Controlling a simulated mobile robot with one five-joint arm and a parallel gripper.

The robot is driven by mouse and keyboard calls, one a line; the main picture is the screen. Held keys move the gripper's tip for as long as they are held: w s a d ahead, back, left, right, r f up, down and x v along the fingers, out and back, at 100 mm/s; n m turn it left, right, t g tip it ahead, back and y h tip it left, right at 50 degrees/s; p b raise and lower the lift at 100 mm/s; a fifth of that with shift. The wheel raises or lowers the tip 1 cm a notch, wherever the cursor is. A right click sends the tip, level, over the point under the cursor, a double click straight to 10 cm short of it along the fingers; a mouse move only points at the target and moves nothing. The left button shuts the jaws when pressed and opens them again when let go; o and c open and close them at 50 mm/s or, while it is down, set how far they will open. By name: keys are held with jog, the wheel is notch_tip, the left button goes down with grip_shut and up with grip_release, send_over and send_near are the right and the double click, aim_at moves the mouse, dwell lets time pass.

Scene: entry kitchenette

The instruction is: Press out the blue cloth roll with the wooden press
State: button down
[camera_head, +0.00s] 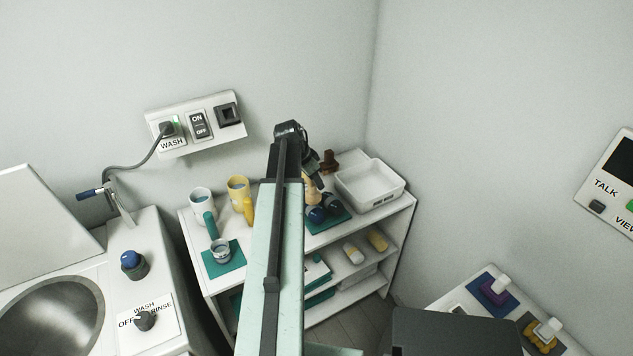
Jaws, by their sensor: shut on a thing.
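My gripper (314,182) reaches down over the shelf top from the end of my arm. It is shut on a tan wooden piece, likely the wooden press (311,193), partly hidden by my arm. Just below it, dark blue rounded shapes, likely the blue cloth roll (316,214), sit on a teal mat (340,219). The tan piece is right above or against them; I cannot tell if it touches. My arm hides the left part of this spot.
A white tray (398,191) stands right of the mat, with a dark brown object (328,160) behind. Left are a white mug (201,205), a yellow mug (237,188) and a small cup (220,251) on another teal mat. A wall socket panel (197,125) hangs above.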

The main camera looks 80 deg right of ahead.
jog(key=shift+w+d, duration=0.55)
jog(key=shift+d, duration=0.2)
jog(key=shift+a, duration=0.1)
jog(key=shift+f+b, duration=1.55)
jog(key=shift+r, duration=0.1)
notch_tip(320, 180, up, 10)
jog(key=p, duration=1)
jog(key=shift+r, duration=0.15)
jog(key=shift+f, duration=0.2)
